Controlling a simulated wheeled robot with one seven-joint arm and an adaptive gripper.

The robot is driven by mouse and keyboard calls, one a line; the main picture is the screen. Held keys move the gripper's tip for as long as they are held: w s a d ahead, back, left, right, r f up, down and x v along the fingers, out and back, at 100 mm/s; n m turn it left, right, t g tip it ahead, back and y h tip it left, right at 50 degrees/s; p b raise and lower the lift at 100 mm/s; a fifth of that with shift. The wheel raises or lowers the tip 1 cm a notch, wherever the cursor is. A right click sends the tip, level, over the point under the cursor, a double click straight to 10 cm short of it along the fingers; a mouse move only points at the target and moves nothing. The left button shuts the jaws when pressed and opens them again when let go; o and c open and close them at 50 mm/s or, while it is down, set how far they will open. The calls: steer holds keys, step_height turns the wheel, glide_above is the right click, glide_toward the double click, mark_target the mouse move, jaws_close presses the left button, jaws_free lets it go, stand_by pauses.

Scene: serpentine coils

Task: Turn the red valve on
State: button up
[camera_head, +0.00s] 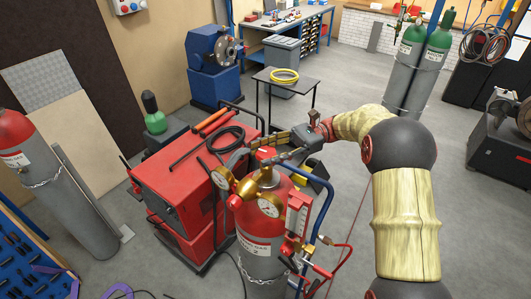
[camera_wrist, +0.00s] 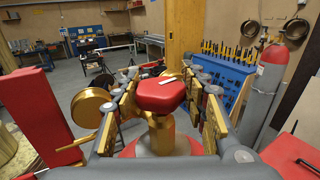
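The red valve (camera_wrist: 160,95) is a rounded red knob with a white mark on top, on a brass stem (camera_wrist: 162,133). It shows small in the head view (camera_head: 264,152), on top of the red-and-grey gas cylinder (camera_head: 262,230). My gripper (camera_head: 272,148) reaches in from the right at knob height. In the wrist view my gripper (camera_wrist: 165,100) is open, with gold-padded fingers to the left and right of the knob. Gaps show between the pads and the knob, so I see no contact. The knob's underside is partly hidden.
Brass gauges (camera_head: 268,207) sit close around the valve. A red welding machine (camera_head: 190,180) stands just left of the cylinder, and a blue trolley handle (camera_head: 322,205) rises to its right. A small black table (camera_head: 300,83) stands behind. Open grey floor lies behind and right.

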steer(key=o, duration=0.4)
steer(key=shift+o, duration=0.2)
steer(key=shift+f, duration=0.1)
